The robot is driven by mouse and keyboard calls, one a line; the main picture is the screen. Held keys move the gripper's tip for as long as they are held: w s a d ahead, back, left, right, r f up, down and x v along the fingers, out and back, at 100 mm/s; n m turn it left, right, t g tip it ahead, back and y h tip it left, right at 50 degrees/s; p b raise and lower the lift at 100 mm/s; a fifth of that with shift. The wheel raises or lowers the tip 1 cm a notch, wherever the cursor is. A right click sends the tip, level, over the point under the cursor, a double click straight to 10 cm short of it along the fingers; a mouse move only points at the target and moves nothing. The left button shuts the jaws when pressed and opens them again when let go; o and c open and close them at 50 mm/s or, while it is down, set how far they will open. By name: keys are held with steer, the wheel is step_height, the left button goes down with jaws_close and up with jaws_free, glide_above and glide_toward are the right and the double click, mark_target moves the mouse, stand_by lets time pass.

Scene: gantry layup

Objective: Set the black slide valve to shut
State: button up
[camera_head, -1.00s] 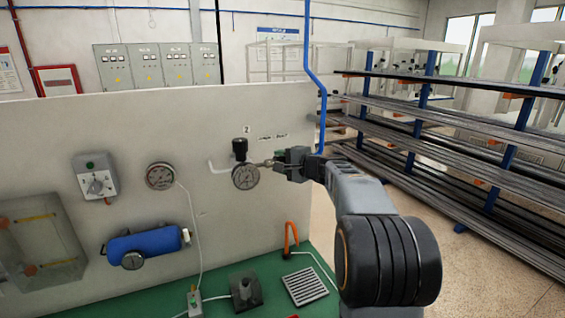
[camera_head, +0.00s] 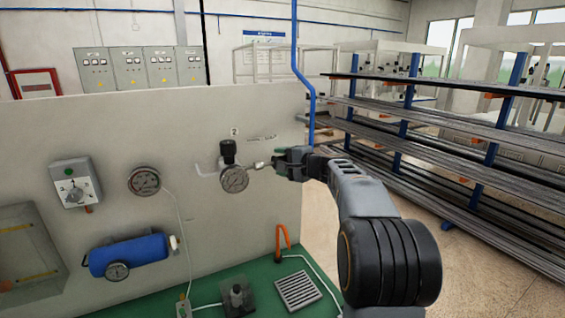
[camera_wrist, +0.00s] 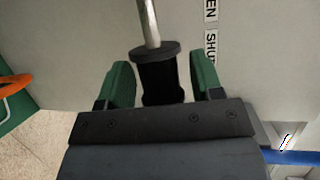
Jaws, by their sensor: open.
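The black slide valve (camera_wrist: 160,78) shows in the wrist view as a flanged black sleeve on a bare metal rod (camera_wrist: 149,22). It stands between the two green fingers of my gripper (camera_wrist: 162,66), with a gap visible on each side. The fingers are open. The lower end of the sleeve is hidden behind the gripper body. The OPEN and SHUT labels (camera_wrist: 211,45) are on the panel beside it, SHUT nearer the gripper body. In the head view my gripper (camera_head: 278,161) is right of the round gauge (camera_head: 234,178) and hides the valve.
The pale panel (camera_head: 120,115) carries a switch box (camera_head: 75,183), another gauge (camera_head: 144,180) and a blue cylinder (camera_head: 128,254). An orange hook (camera_head: 281,238) and a grate (camera_head: 297,290) are on the green bench (camera_head: 262,268). Shelves of long stock (camera_head: 440,150) stand at right.

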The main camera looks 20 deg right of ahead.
steer(key=b+v, duration=0.3)
steer(key=v, duration=1)
steer(key=shift+s+b, duration=0.25)
steer(key=shift+b, duration=0.1)
steer(key=shift+d+r, duration=0.1)
steer(key=shift+r, duration=0.05)
steer(key=s+a+f+n+g+h, duration=0.1)
steer(key=s+a+f+g+h, duration=0.15)
steer(key=f, duration=0.55)
steer(key=s+a+f+n+g+h, duration=0.1)
steer(key=s+f+g, duration=0.3)
steer(key=f, duration=0.4)
steer(key=s+a+f+n+g+h, duration=0.2)
steer(key=s+a+f+n, duration=0.2)
steer(key=s+a, duration=0.3)
steer(key=s+a+f+n+g+h, duration=0.2)
steer(key=s+a+f+n, duration=0.2)
steer(key=s+a+n, duration=0.2)
steer(key=shift+s+a+f+n, duration=0.4)
steer(key=shift+n, duration=0.3)
